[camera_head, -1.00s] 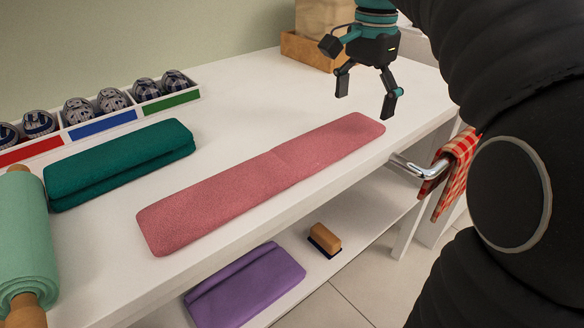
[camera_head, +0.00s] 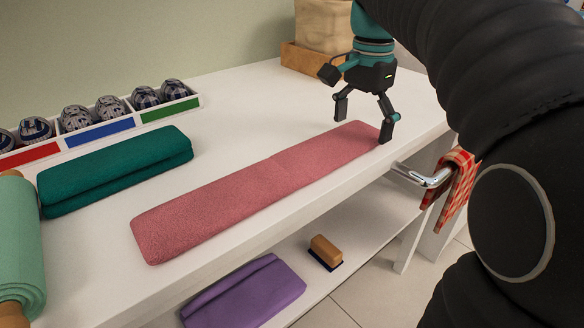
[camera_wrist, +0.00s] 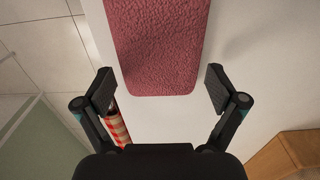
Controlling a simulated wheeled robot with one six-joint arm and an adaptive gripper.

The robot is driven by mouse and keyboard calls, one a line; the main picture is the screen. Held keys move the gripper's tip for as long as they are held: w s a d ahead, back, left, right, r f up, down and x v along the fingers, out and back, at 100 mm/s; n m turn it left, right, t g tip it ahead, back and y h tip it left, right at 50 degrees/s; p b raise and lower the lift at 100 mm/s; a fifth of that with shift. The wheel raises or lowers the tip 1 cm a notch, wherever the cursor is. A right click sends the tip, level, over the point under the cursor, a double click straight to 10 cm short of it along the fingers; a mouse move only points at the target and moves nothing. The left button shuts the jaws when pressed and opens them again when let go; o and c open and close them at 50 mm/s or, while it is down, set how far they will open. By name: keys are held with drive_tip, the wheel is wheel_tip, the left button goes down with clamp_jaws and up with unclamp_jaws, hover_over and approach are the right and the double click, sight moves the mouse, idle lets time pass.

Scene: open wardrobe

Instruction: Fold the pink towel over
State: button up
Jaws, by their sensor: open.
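The pink towel (camera_head: 250,195) lies flat and long on the white shelf top, running from the front left to the back right. My gripper (camera_head: 364,128) is open at the towel's far right end, with its fingers pointing down, one at each long side of it. In the wrist view the towel's end (camera_wrist: 160,60) reaches in from the top, between the lines of my two open fingertips (camera_wrist: 160,88). Nothing is held. I cannot tell exactly how high the fingertips are above the shelf.
A folded dark green towel (camera_head: 115,170) lies behind the pink one. A divided tray (camera_head: 100,131) of rolled items stands at the back. A wooden box (camera_head: 300,58) is behind my gripper. A chrome rail (camera_head: 420,178) with a red checked cloth (camera_head: 460,185) sticks out at the front edge.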

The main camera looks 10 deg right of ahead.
drive_tip(key=shift+f, duration=0.6)
idle(0.3)
drive_tip(key=c, duration=0.3)
drive_tip(key=shift+c, duration=0.2)
